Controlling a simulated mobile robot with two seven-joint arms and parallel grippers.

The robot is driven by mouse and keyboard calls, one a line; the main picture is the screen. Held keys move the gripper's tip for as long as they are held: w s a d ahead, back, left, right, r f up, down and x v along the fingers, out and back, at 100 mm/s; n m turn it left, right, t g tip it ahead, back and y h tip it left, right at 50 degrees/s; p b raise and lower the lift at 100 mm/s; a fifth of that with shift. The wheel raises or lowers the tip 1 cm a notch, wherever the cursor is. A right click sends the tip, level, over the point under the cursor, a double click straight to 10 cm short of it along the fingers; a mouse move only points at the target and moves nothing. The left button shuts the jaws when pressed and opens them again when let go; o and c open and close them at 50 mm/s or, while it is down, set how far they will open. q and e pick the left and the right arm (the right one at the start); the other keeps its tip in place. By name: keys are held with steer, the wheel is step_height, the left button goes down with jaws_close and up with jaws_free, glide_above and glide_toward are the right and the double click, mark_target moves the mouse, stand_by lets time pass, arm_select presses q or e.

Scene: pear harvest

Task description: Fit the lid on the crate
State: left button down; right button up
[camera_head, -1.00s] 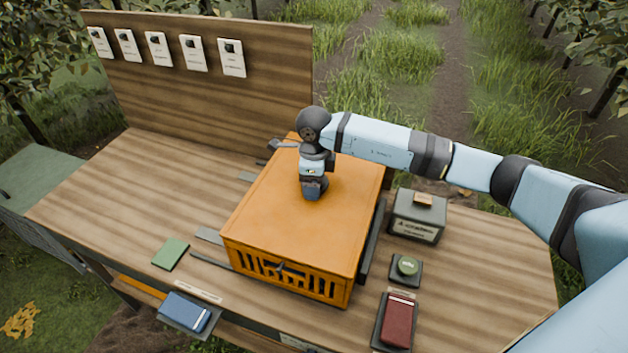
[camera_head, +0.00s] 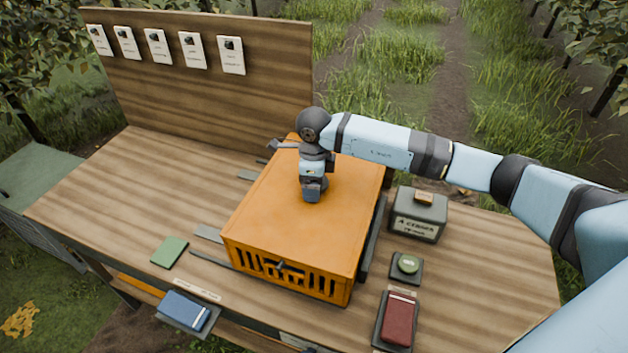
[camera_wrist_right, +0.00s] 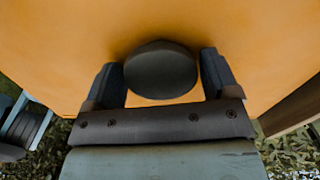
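An orange slatted crate (camera_head: 290,277) stands on the wooden bench. The flat orange lid (camera_head: 260,205) lies over its top and looks level, with no clear gap along the front edge. My right gripper (camera_head: 313,190) points down at the middle of the lid. In the right wrist view, a round dark knob (camera_wrist_right: 161,70) on the lid sits between the two fingers of the gripper (camera_wrist_right: 165,75), which appear to close on its sides. A small dark latch (camera_head: 282,266) shows on the crate's front. My left gripper is out of view.
Right of the crate are a grey box (camera_head: 418,215), a round green item (camera_head: 408,264) and a dark red book (camera_head: 398,318). Left are a green pad (camera_head: 169,252) and a blue book (camera_head: 185,311). A wooden backboard (camera_head: 200,75) stands behind. The bench's left part is clear.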

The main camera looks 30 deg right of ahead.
steer(key=shift+r, duration=0.1)
step_height(320, 180, up, 11)
steer(key=p, duration=0.5)
stand_by(0.6)
stand_by(0.5)
